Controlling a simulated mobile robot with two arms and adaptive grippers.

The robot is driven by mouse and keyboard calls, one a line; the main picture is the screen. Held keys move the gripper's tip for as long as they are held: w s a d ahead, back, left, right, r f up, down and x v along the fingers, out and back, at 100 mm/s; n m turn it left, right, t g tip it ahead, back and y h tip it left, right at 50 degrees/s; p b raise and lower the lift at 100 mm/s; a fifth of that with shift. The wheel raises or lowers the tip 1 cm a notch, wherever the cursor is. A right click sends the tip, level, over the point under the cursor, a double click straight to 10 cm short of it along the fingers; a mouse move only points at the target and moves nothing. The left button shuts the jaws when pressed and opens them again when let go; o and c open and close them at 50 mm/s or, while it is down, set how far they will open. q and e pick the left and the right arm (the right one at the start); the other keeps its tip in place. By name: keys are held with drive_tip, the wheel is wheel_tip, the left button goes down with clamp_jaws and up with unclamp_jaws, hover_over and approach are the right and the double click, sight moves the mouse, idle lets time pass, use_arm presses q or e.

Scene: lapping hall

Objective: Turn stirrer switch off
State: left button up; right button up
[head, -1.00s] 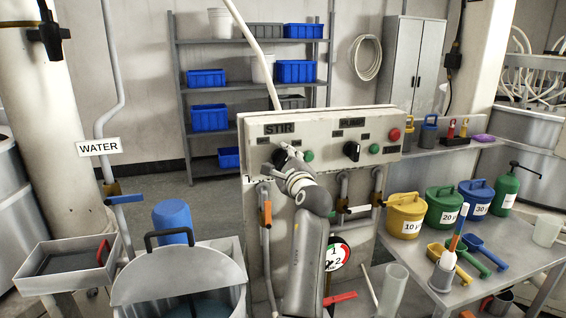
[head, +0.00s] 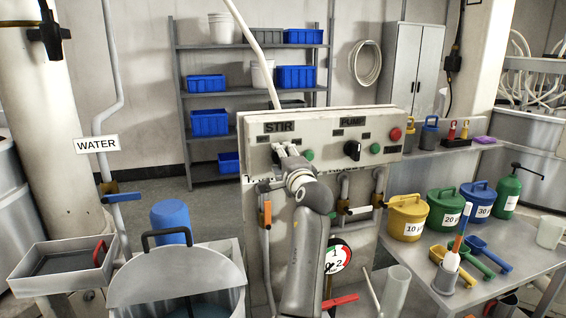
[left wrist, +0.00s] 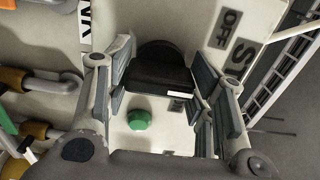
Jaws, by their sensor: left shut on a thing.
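The grey control panel (head: 320,125) carries a STIR label (head: 282,126) at its upper left. My left gripper (head: 285,152) is at the stirrer switch just below that label and hides most of it in the head view. In the left wrist view the stirrer switch (left wrist: 160,72) is a black knob with a bar grip and a short white mark. The fingers of my left gripper (left wrist: 160,90) stand on both sides of the bar, shut on it. An OFF label (left wrist: 230,22) is near the knob. My right gripper is not in view.
A green button (head: 309,155) sits right of the switch. The PUMP knob (head: 352,150) and a red button (head: 395,134) are further right. A table (head: 455,297) with coloured pots stands at right.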

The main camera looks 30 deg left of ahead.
use_arm(q)
drive_tip(key=shift+r, duration=0.1)
idle(0.3)
drive_tip(key=o, duration=1)
drive_tip(key=shift+d, duration=0.1)
drive_tip(key=shift+s+d+f, duration=0.2)
drive_tip(key=shift+d, duration=0.05)
drive_tip(key=v, duration=0.6)
drive_tip(key=shift+s+d+r, duration=0.1)
drive_tip(key=shift+s+d, duration=0.1)
drive_tip(key=shift+s, duration=0.05)
